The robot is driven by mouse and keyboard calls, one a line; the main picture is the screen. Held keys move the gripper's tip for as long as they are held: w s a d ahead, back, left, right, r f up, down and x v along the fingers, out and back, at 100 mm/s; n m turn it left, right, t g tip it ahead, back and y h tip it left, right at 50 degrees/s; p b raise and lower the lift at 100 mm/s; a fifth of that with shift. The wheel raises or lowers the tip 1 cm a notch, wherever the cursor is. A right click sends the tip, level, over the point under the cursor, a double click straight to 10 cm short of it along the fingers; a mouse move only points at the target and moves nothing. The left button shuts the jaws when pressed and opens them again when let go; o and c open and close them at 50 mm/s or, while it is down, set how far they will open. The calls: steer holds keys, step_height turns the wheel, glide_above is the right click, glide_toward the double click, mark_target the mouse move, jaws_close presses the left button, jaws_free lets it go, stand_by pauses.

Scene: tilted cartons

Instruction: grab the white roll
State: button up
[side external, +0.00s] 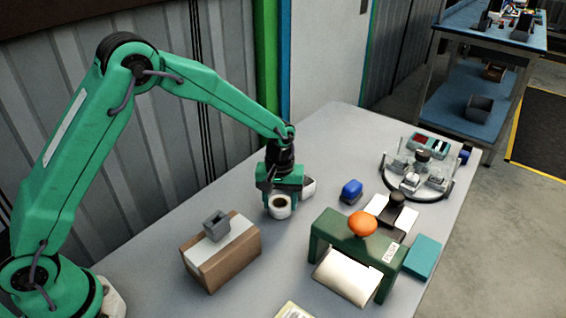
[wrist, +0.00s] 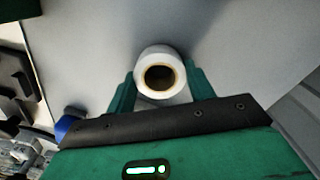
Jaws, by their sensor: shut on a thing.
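The white roll (side external: 279,207) is a small roll of white material with a brown core, on or just above the grey table in the side external view. It also shows in the wrist view (wrist: 143,70), with its hollow brown core facing the camera. My green gripper (side external: 281,194) is above and around it, pointing down. In the wrist view the two green fingers (wrist: 160,90) lie on either side of the roll and are shut on it. I cannot tell whether the roll touches the table.
A cardboard box (side external: 232,268) with a grey part on top stands at the left front. A green frame with an orange knob (side external: 362,223) and a white roll of sheet stands at the right front. A blue object (side external: 351,190) and a round tray (side external: 446,190) are further right.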

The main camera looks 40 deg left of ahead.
step_height(320, 180, up, 4)
steer(key=shift+w+r, duration=0.1)
steer(key=s+d+r, duration=0.6)
steer(key=s+d, duration=0.2)
steer(key=shift+d+r, duration=0.25)
stand_by(0.5)
